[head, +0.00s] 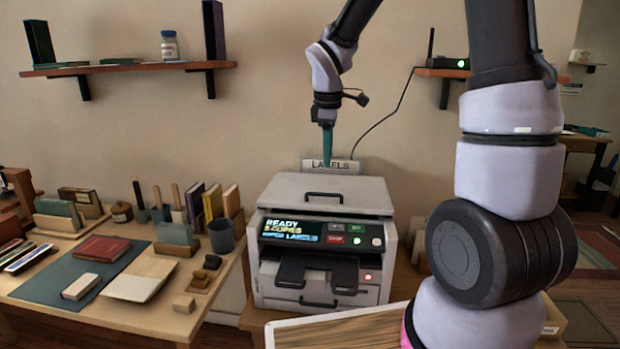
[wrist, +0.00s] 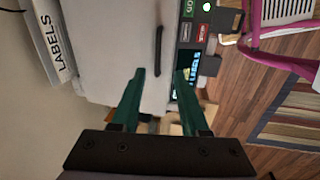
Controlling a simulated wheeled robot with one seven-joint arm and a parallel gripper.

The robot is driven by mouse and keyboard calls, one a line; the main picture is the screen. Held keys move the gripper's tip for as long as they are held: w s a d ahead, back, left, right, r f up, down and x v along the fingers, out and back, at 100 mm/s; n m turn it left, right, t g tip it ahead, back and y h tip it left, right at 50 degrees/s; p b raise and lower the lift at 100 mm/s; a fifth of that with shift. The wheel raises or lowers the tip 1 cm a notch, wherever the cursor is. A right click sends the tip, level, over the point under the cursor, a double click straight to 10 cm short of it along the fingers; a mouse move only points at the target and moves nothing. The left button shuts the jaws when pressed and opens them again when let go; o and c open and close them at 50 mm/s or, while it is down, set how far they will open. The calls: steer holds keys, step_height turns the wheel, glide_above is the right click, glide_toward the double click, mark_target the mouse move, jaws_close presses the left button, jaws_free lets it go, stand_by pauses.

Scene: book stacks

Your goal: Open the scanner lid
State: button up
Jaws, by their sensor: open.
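The scanner (head: 385,240) is a pale grey machine standing on a low wooden surface, with a front panel reading READY. Its flat lid (head: 285,188) lies shut on top, and a dark bar handle (head: 323,195) sits near its front edge. My gripper (head: 327,163) hangs fingers down above the rear of the lid, apart from it. In the wrist view my gripper's two green fingers (wrist: 161,72) are spread with nothing between them. The lid (wrist: 100,40) and its handle (wrist: 158,45) show beyond the fingertips there, the handle nearly in line with the gap.
A LABELS box (head: 345,167) stands behind the scanner against the wall. A desk (head: 95,310) with books, a mat and tool pots is at the left. Wall shelves (head: 130,68) hang above. A black cable runs down the wall behind my arm.

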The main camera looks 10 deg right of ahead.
mark_target(324, 194)
steer(key=f, duration=0.3)
steer(key=w+f, duration=0.1)
steer(key=f, duration=0.3)
steer(key=w+f, duration=0.1)
steer(key=f, duration=0.3)
steer(key=shift+w+a, duration=0.15)
steer(key=shift+w, duration=0.1)
jaws_close()
steer(key=shift+w, duration=0.1)
stand_by(1.0)
